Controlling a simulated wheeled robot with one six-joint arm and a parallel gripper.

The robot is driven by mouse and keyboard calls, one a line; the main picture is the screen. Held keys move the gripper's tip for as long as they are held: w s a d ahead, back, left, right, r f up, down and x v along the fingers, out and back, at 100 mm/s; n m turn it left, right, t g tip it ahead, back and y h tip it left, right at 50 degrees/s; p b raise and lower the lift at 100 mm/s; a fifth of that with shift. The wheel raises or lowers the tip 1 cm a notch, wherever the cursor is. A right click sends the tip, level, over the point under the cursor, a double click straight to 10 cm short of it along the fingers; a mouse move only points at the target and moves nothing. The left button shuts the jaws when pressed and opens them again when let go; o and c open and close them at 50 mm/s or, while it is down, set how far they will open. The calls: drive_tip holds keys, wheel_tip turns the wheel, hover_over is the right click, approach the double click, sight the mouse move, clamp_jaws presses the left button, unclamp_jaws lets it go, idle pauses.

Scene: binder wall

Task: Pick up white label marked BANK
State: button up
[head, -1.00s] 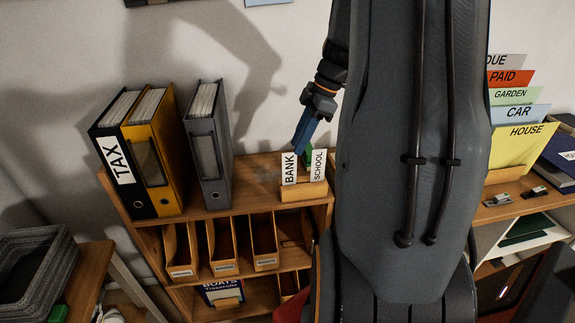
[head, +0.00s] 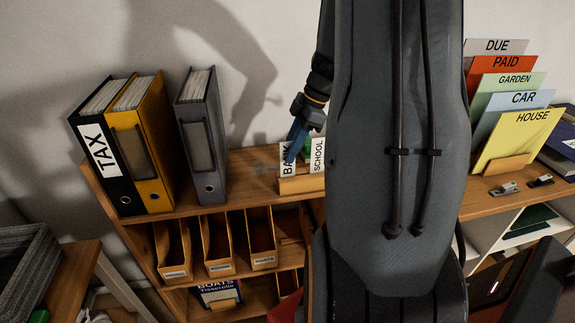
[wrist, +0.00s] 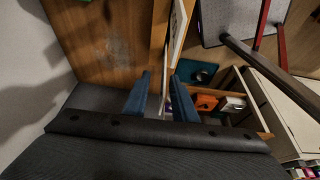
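The white label marked BANK (head: 286,163) stands upright in a small wooden holder (head: 300,185) on top of the shelf. A white SCHOOL label (head: 317,156) stands to its right in the same holder. My gripper (head: 292,158) is at the BANK label, and its blue fingers cover part of the lettering. In the wrist view my gripper (wrist: 160,98) has its two blue fingers apart. A thin pale edge shows between them; it looks like the label seen edge-on, but I cannot tell whether a finger touches it.
A black TAX binder (head: 103,150), a yellow binder (head: 140,145) and a grey binder (head: 200,140) stand left on the shelf top (head: 250,170). Coloured cards, such as the yellow HOUSE card (head: 517,138), stand at right. The shelf between grey binder and holder is clear.

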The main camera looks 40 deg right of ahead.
sight(283, 164)
drive_tip(key=p+x, duration=0.1)
drive_tip(key=x, duration=0.1)
drive_tip(key=p+x, duration=0.1)
drive_tip(key=x, duration=0.1)
drive_tip(key=shift+s+a+r, duration=0.15)
drive_tip(key=shift+s+a, duration=0.05)
drive_tip(key=shift+a, duration=0.1)
drive_tip(key=shift+w+a+f, duration=0.15)
drive_tip(key=shift+a+f, duration=0.05)
drive_tip(key=shift+f, duration=0.5)
clamp_jaws()
